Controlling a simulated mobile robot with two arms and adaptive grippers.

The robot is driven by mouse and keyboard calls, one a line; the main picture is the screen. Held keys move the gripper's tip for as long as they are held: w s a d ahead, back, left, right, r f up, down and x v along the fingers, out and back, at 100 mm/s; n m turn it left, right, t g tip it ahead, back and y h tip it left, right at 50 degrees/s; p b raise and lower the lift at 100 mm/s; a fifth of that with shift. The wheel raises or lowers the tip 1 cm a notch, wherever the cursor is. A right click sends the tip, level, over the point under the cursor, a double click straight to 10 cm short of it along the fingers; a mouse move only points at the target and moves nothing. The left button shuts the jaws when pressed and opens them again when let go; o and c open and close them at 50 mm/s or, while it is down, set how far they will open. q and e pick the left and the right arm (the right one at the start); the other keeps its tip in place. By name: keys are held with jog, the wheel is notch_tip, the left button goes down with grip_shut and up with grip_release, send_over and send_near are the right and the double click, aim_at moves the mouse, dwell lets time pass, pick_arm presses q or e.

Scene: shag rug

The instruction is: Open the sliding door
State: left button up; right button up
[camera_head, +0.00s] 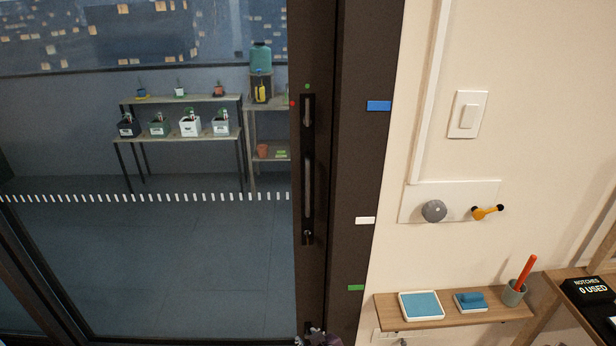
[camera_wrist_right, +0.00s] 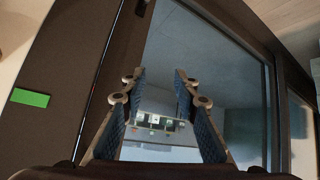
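The sliding door (camera_head: 150,250) is a large glass panel in a dark frame, and its right edge stile stands against the dark jamb (camera_head: 365,160) with no clear gap showing. A long recessed vertical handle (camera_head: 308,185) is set in that stile. The door glass also shows in the right wrist view (camera_wrist_right: 185,50). My right gripper (camera_head: 318,338) is only partly in view at the bottom edge, below the handle. In the right wrist view its two fingers (camera_wrist_right: 160,84) are apart with nothing between them. My left gripper is not in view.
Right of the jamb, the wall carries a light switch (camera_head: 468,114), a grey knob (camera_head: 434,211) and a yellow lever (camera_head: 486,212). A wooden ledge (camera_head: 452,312) below holds small items. A table (camera_head: 568,283) stands at far right. Shelves with pots (camera_head: 180,137) are behind the glass.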

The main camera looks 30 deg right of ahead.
jog(key=w+d+r+m+t+h, duration=0.15)
jog(key=w+r, duration=0.25)
jog(key=r, duration=0.4)
jog(key=w+d+r+t, duration=0.2)
jog(key=w+r, duration=0.3)
jog(key=r, duration=0.4)
jog(key=m+t+h, duration=0.3)
jog(key=t, duration=0.1)
send_near(308, 175)
jog(key=x, duration=0.4)
jog(key=shift+n, duration=0.35)
jog(key=shift+p+x, duration=0.3)
jog(key=shift+x, duration=3.1)
jog(key=shift+f, duration=0.1)
grip_shut()
